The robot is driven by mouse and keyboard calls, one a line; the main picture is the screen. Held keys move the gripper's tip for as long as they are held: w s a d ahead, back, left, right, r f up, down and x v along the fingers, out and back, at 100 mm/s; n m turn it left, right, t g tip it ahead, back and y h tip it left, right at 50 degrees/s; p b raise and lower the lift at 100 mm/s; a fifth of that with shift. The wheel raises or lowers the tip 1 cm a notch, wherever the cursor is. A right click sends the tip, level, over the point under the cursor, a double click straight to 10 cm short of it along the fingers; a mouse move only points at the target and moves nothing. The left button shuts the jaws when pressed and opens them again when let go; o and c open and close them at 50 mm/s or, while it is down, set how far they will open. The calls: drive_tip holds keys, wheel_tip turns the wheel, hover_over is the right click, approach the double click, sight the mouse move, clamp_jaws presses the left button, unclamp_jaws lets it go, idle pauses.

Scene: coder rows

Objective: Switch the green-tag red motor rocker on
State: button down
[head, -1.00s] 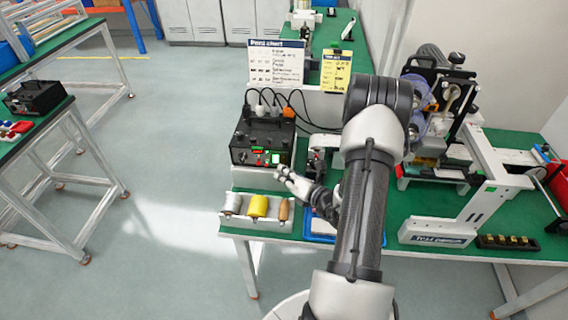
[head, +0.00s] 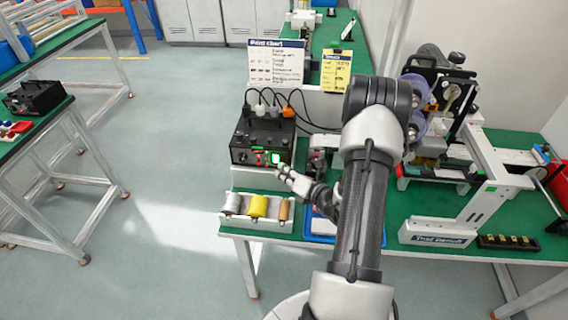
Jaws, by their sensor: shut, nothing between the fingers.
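A black control box (head: 262,138) stands on the green bench, with cables plugged into its top. Its front panel carries small red and green parts and a brightly lit green-white patch (head: 275,158) at its right. These are too small to tell which is the green-tag red motor rocker or how it is set. My gripper (head: 284,171) is shut and empty. Its tips are in front of the lower right of the panel, just below the lit patch. I cannot tell whether they touch the panel. The gripper and wrist hide part of the box's lower right front.
A white tray (head: 233,226) with several spools, silver, yellow and brown, sits in front of the box. A blue tray (head: 318,236) lies partly behind my arm. A machine with purple rolls (head: 418,117) stands at the right. Signs stand behind the box.

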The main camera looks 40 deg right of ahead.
idle(0.4)
drive_tip(key=shift+s+a+r, duration=0.15)
drive_tip(key=shift+s+a, duration=0.3)
drive_tip(key=shift+a, duration=0.05)
drive_tip(key=shift+s+a+r+p, duration=0.2)
drive_tip(key=shift+s+a, duration=0.6)
drive_tip(key=shift+a, duration=0.15)
drive_tip(key=shift+s+a+r+p, duration=0.2)
drive_tip(key=shift+s+a, duration=0.6)
drive_tip(key=shift+a, duration=0.15)
